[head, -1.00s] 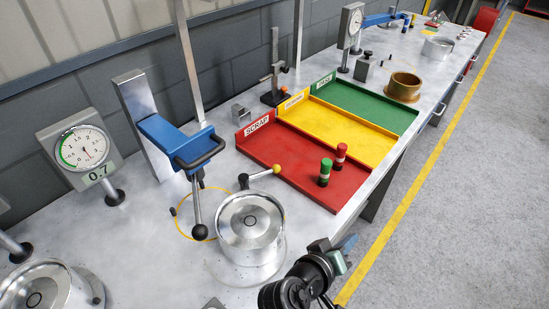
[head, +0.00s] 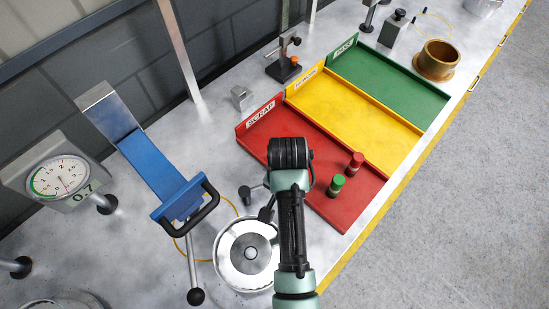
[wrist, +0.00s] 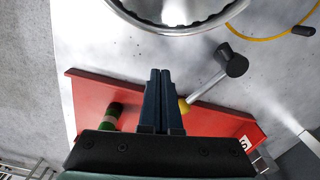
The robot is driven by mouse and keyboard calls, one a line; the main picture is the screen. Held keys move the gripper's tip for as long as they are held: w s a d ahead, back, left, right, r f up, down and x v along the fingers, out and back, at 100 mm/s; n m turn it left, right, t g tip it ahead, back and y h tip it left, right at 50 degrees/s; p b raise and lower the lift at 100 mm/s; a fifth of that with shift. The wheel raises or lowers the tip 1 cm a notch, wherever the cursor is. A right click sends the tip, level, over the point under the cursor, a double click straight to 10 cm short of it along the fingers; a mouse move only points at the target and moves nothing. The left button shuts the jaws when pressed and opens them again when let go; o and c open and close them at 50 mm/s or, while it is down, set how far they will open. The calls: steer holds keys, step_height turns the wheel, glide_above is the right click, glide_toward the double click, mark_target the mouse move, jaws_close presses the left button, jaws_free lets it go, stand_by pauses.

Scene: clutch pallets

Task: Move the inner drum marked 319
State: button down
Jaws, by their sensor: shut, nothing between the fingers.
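A round silver metal drum (head: 232,275) stands on the bench at the lower middle of the head view, with a round hub at its centre. Its rim (wrist: 178,28) curves across the top of the wrist view. I cannot read a number 319 on any drum. My gripper (wrist: 161,72) is shut and empty in the wrist view, its dark fingers side by side and apart from the drum rim. In the head view my arm passes in front of the drum's right side, and I cannot make out the fingertips there.
A red SCRAP tray (head: 262,135) holds a green-topped cylinder (head: 337,184) and a red-topped cylinder (head: 355,164). Yellow (head: 375,128) and green (head: 385,75) trays adjoin it. A blue press arm (head: 160,165), gauge (head: 60,180) and black-knobbed lever (wrist: 232,60) stand near the drum.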

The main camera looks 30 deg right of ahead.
step_height(320, 180, down, 6)
steer(key=shift+r, duration=0.15)
steer(key=shift+s+a+r+p, duration=0.2)
steer(key=shift+s+a+p, duration=0.15)
steer(key=shift+a+p, duration=0.25)
steer(key=shift+s+a+r+p, duration=0.15)
steer(key=shift+s+a+p, duration=0.2)
steer(key=shift+a+p, duration=0.2)
steer(key=shift+s+a+f, duration=0.15)
steer(key=shift+s+a, duration=0.1)
steer(key=shift+a, duration=0.25)
